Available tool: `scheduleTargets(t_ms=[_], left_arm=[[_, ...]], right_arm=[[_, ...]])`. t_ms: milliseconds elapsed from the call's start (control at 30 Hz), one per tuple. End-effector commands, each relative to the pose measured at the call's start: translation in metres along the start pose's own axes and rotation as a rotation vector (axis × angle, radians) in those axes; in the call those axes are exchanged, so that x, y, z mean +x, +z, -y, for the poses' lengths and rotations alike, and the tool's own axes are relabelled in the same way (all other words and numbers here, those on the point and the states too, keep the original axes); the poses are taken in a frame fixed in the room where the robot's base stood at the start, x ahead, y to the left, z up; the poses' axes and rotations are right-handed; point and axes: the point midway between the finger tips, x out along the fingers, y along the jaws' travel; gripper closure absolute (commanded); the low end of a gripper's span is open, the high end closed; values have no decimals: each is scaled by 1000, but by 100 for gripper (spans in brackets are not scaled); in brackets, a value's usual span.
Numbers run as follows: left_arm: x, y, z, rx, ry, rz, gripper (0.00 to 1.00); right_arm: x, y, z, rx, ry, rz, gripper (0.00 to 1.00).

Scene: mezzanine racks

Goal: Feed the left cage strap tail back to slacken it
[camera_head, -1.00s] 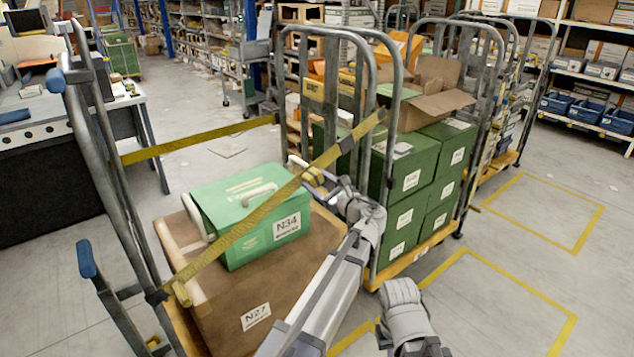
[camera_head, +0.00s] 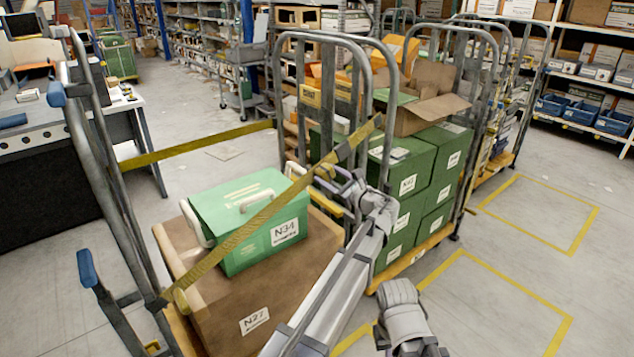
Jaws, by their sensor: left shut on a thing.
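A yellow strap (camera_head: 235,232) runs diagonally across the front of the left cage (camera_head: 103,180), from its left side up to the right-hand post. A dark buckle (camera_head: 345,150) sits near the strap's upper right end. My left gripper (camera_head: 325,182) is just below the buckle, shut on a yellow strap tail (camera_head: 330,203); the exact grip is partly hidden by the fingers. A green case (camera_head: 235,205) labelled N34 rests on a brown carton (camera_head: 225,305) labelled N27, behind the strap. My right gripper (camera_head: 402,305) is low in the middle, away from the strap; its jaw state is unclear.
A second yellow strap (camera_head: 195,147) spans the cage's far side. Another cage with stacked green boxes (camera_head: 410,185) stands close on the right of my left arm. Yellow-marked floor (camera_head: 500,300) at the right is clear. A workbench (camera_head: 60,135) is at the left.

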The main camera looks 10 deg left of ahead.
Motion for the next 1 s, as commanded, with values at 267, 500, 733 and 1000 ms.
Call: scheduleTargets(t_ms=[267, 500, 733, 1000], left_arm=[[0, 0, 18, 4, -12, 3, 100], [0, 0, 17, 3, -10, 2, 20], [0, 0, 15, 2, -6, 2, 7], [-2, 1, 12, 2, -4, 1, 7]], right_arm=[[-5, 0, 0, 0, 0, 0, 100], [-5, 0, 0, 0, 0, 0, 100], [-5, 0, 0, 0, 0, 0, 100], [-4, 0, 0, 0, 0, 0, 100]])
